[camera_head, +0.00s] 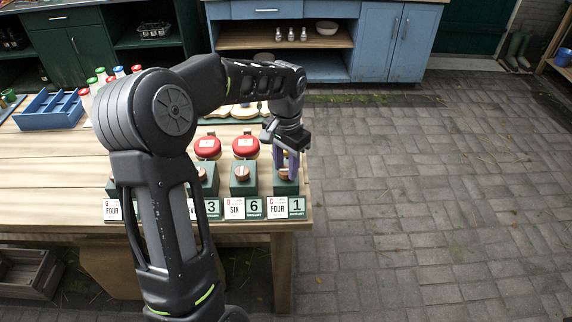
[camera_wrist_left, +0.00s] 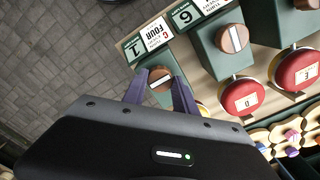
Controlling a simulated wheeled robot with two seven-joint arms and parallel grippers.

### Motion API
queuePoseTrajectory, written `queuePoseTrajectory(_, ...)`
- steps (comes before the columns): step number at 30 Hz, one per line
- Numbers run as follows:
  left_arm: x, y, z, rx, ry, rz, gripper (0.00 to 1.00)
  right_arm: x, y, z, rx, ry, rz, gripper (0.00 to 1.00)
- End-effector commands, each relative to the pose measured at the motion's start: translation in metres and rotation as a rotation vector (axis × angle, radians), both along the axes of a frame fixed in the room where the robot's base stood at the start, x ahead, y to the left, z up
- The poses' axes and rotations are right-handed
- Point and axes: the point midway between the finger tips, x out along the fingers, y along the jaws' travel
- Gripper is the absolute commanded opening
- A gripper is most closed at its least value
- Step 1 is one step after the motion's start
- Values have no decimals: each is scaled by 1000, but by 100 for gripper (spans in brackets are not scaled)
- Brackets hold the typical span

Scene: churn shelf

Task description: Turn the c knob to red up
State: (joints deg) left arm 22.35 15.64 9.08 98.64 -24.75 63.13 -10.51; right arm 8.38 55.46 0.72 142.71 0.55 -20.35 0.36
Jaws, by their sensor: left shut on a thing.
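The c knob (camera_wrist_left: 160,85) is a round wooden knob on a green block at the right end of the bench row. A card reading C FOUR (camera_head: 277,208) and a green tile with 1 (camera_head: 297,207) stand in front of its block. My left gripper (camera_head: 287,168) reaches down over this block. In the left wrist view its two purple fingers (camera_wrist_left: 160,84) stand on either side of the knob, shut on it. The fingers hide part of the knob, and I cannot tell which way its red mark points. My right gripper is out of view.
Red-topped round items (camera_head: 245,146) sit behind the blocks. A blue crate (camera_head: 50,110) stands at the far left of the wooden bench (camera_head: 40,165). The paved floor at right is clear.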

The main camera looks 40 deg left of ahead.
Motion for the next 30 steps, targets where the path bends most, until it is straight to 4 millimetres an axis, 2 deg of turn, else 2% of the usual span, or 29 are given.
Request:
queuePoseTrajectory(17,0,0,0,1,0,72,0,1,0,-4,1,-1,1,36)
queuePoseTrajectory(30,1,0,-1,-1,-1,391,0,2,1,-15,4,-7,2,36)
